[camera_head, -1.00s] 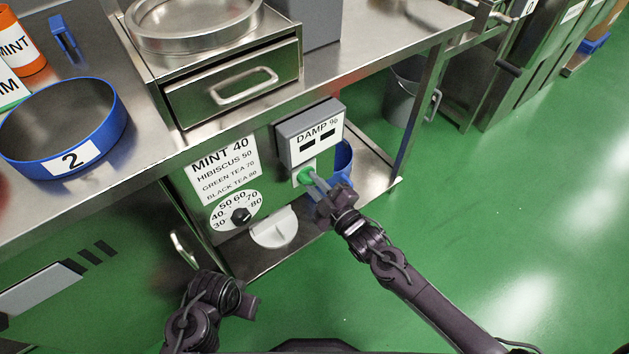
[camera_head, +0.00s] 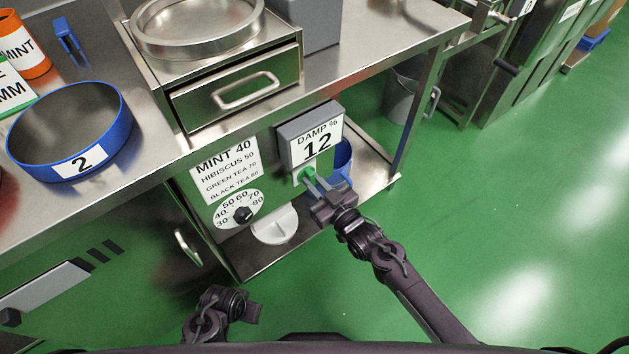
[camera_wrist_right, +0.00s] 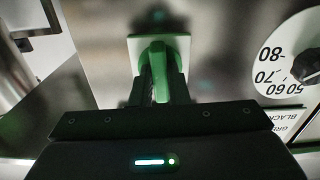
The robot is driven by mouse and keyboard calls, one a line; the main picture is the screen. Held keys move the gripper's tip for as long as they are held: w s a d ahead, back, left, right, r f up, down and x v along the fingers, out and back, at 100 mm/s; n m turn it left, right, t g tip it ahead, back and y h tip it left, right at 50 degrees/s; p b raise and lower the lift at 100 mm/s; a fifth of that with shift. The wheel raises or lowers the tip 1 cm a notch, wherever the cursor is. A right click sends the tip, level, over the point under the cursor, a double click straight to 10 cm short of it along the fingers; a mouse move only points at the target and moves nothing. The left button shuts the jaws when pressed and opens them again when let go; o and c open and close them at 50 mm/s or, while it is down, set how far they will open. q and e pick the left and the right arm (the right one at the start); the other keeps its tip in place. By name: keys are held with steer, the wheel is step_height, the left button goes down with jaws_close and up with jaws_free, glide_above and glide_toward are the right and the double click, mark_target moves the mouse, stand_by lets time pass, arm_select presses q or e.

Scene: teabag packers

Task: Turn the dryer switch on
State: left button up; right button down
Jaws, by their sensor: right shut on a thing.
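The green dryer switch (camera_head: 307,172) sits on a pale plate on the dryer's front panel, just below the damp display. It also shows in the right wrist view (camera_wrist_right: 157,50), with its lever between my fingers. My right gripper (camera_head: 312,184) is shut on the switch lever, and the fingers show on both sides of it in the wrist view (camera_wrist_right: 160,84). The damp display (camera_head: 316,145) above reads 12. My left gripper (camera_head: 250,312) is low in the head view, away from the dryer, and its fingers are not clear.
A temperature dial (camera_head: 241,214) with a black knob sits left of the switch, below the tea temperature list (camera_head: 226,170). A metal drawer (camera_head: 236,90) is above. A blue sieve ring (camera_head: 118,130) marked 2 stands on the counter. Green floor is open at right.

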arm_select(q)
steer(key=shift+s+f, duration=0.1)
steer(key=shift+f, duration=0.15)
arm_select(e)
steer(key=shift+m, duration=0.4)
steer(key=c, duration=1.4)
jaws_free()
steer(key=shift+s+d, duration=0.1)
